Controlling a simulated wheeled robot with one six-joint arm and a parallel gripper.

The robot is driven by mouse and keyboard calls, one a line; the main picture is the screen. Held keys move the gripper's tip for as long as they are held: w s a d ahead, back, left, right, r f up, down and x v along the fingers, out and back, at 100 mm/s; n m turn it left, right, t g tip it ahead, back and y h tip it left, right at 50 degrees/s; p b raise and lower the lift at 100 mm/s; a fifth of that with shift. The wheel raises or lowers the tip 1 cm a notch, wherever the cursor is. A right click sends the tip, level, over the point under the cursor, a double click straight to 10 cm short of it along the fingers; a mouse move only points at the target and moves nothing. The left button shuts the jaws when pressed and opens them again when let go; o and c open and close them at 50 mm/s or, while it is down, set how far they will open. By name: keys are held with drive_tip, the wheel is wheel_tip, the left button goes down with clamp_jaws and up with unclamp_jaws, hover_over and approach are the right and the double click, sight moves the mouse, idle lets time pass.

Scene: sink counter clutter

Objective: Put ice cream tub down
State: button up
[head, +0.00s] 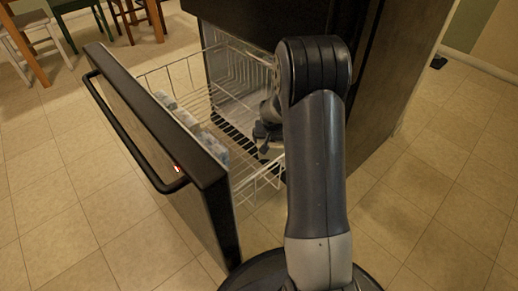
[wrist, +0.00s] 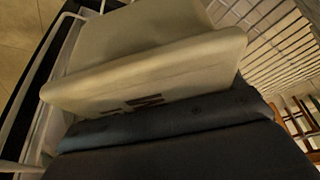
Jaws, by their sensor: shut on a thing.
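The ice cream tub (wrist: 150,70) fills the upper middle of the wrist view, cream-coloured with a thick rim and some dark lettering. It looks tilted in that view. My gripper (head: 264,146) reaches down into the open freezer drawer, partly hidden behind my arm in the head view. Its dark jaw also shows against the tub in the wrist view (wrist: 185,118). My gripper is shut on the tub. I cannot make out the tub in the head view, nor tell whether its underside touches the basket.
The white wire basket (head: 178,72) sits in the pulled-out drawer, behind its dark front panel (head: 150,135). Several pale packages (head: 190,122) lie along the panel's inner side. The tiled floor (head: 70,210) is clear at left. Chairs stand at the far upper left.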

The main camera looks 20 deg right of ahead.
sight(276, 149)
wheel_tip(276, 149, down, 7)
drive_tip(key=b, duration=0.3)
drive_tip(key=o, duration=1.2)
drive_tip(key=shift+f, duration=0.1)
drive_tip(key=shift+o, duration=0.2)
drive_tip(key=p+v, duration=0.5)
drive_tip(key=v, duration=0.7)
drive_tip(key=shift+s, duration=0.1)
